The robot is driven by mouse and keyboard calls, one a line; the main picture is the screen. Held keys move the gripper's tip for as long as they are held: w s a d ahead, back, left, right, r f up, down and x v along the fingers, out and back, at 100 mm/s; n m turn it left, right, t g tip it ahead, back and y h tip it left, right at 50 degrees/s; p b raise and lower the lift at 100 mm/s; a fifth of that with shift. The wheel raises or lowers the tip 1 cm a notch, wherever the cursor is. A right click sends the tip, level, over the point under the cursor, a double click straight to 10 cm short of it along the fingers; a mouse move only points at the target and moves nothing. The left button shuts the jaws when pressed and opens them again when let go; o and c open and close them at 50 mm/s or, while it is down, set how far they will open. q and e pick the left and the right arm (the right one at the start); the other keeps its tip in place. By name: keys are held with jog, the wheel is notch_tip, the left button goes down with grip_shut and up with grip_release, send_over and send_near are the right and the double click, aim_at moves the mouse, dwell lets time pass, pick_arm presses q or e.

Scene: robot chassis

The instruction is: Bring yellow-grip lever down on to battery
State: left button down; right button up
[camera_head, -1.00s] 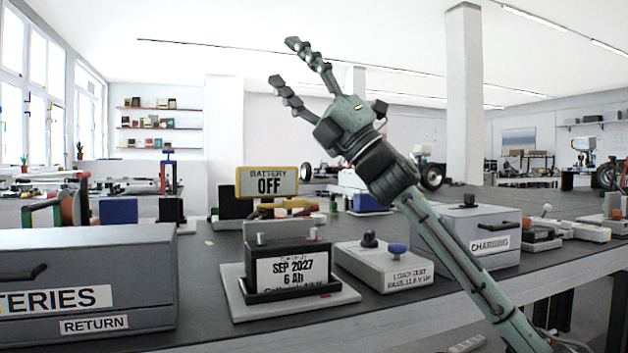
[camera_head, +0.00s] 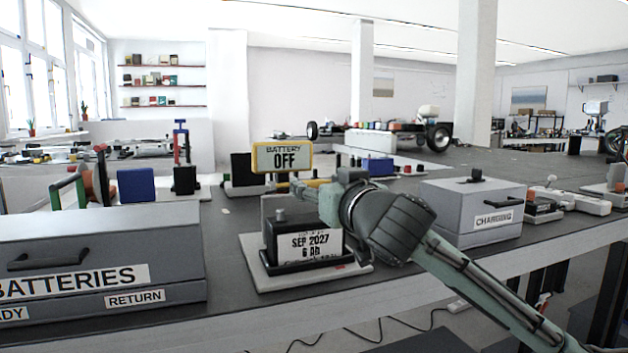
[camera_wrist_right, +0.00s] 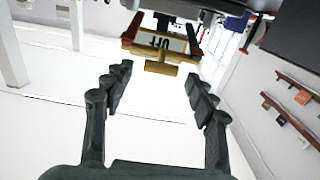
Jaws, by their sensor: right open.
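The battery (camera_head: 310,245), a dark block labelled SEP 2027 6 Ah, stands in a holder on a pale base plate (camera_head: 262,280) in the head view. A yellow-framed sign reading BATTERY OFF (camera_head: 282,157) stands above and behind it. My right gripper (camera_head: 302,190) is above the battery, just below and right of the sign, partly hidden by its own wrist. In the right wrist view, its open fingers (camera_wrist_right: 160,76) flank a yellow T-shaped grip (camera_wrist_right: 158,68), which appears beyond the fingertips; contact cannot be told. My left gripper is not in view.
A grey BATTERIES box (camera_head: 100,240) stands left of the battery and a grey CHARGING box (camera_head: 470,215) to its right. My right forearm crosses the bench's front edge. Several blocks and small devices stand behind the sign.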

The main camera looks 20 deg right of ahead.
aim_at(314, 182)
jog(key=shift+w, duration=1.7)
jog(key=shift+c, duration=0.3)
grip_shut()
jog(key=shift+a, duration=0.1)
